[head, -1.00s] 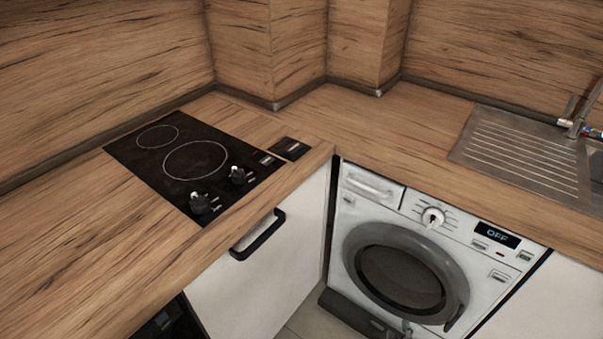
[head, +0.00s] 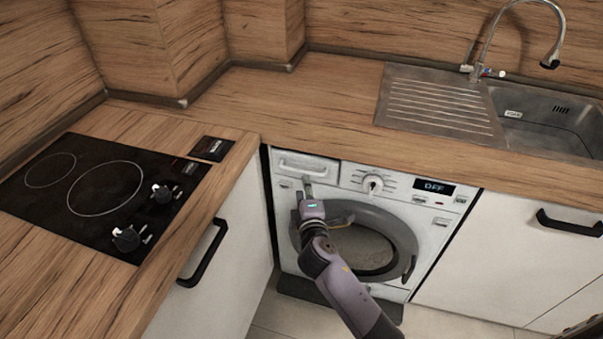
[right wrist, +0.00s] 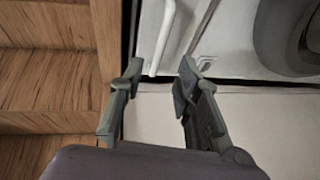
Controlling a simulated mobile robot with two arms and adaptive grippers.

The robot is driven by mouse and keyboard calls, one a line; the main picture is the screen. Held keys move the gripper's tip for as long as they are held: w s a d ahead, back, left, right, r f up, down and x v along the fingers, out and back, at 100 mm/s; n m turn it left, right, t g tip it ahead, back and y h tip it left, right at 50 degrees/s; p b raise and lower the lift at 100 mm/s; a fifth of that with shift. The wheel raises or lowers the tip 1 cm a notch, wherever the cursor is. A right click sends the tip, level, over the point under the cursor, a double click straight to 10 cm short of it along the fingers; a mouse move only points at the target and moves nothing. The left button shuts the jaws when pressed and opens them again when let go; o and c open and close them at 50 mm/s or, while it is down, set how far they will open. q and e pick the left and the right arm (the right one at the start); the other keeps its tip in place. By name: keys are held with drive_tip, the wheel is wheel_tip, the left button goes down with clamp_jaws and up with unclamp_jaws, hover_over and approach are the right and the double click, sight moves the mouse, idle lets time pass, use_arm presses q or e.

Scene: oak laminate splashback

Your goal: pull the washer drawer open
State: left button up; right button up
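The white washer (head: 430,231) stands under the counter, and its display reads OFF. Its drawer (head: 305,166) is at the top left of the front and looks closed, flush with the panel. My right gripper (head: 324,200) is in front of the washer, just below the drawer, and hides part of the front and round door. In the right wrist view my right gripper (right wrist: 160,78) is open with nothing between its fingers. The white drawer handle (right wrist: 163,38) lies just ahead of the gap between the fingertips, apart from them. My left gripper is not in view.
The wooden countertop (head: 310,112) overhangs just above the drawer. A white cabinet front with a black handle (head: 204,252) stands close at the left. A black hob (head: 95,192) and a steel sink (head: 548,122) are set in the counter. Floor (head: 470,324) shows in front.

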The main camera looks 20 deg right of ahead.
sight(302, 172)
drive_tip(key=x, duration=0.8)
drive_tip(key=shift+b, duration=0.3)
clamp_jaws()
idle(0.4)
